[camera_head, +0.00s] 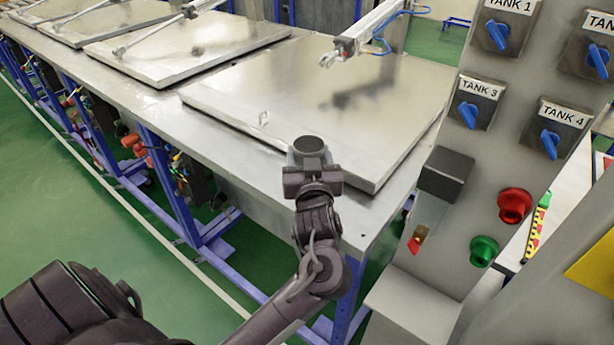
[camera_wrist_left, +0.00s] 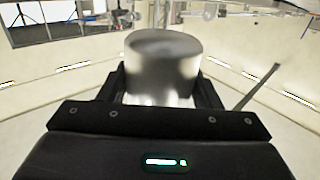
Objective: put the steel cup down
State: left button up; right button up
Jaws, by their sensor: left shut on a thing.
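The steel cup (camera_head: 308,146) is a small grey open-topped cup near the front edge of the steel table (camera_head: 240,130). My left gripper (camera_head: 312,168) is shut on it, with the cup upright between the fingers. In the left wrist view the cup (camera_wrist_left: 163,62) stands between the two dark fingers of the left gripper (camera_wrist_left: 160,95). The gripper hides the cup's lower part in the head view, so I cannot tell whether its base touches the table. My right gripper is not in view.
A large steel lid (camera_head: 330,95) lies just behind the cup, with a pneumatic cylinder (camera_head: 365,30) above it. A control panel (camera_head: 520,100) with blue tank switches and red and green buttons stands at the right. Bare table lies left of the cup.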

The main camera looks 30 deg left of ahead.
pick_arm(q)
jog(key=shift+f, duration=0.9)
notch_tip(320, 180, down, 4)
jog(key=shift+f, duration=0.2)
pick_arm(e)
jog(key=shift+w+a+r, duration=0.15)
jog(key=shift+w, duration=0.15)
pick_arm(q)
jog(key=shift+f, duration=0.2)
jog(key=o, duration=1)
